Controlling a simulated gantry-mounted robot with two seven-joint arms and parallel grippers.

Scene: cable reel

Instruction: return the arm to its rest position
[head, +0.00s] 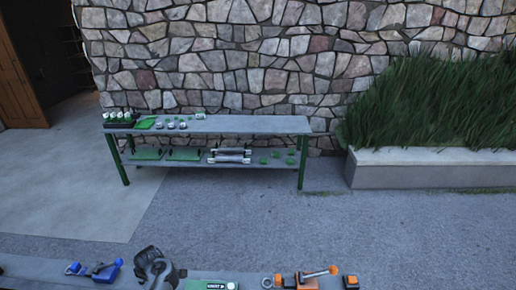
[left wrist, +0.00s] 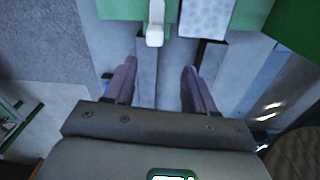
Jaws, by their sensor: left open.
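My left gripper (left wrist: 158,68) is in the left wrist view with its two dark fingers apart and nothing between them. A white lever-like part (left wrist: 155,28) and green panels (left wrist: 290,22) lie beyond the fingertips, apart from them as far as I can tell. In the head view a dark part of my arm (head: 155,268) stands over the near bench at the bottom edge. Its fingers cannot be made out there. My right gripper is in neither view.
The near bench (head: 40,268) holds a blue tool (head: 100,272), a green plate with a label (head: 197,284) and an orange tool (head: 305,280). A green-legged far bench (head: 250,124) stands by the stone wall. Paved ground between the benches is clear.

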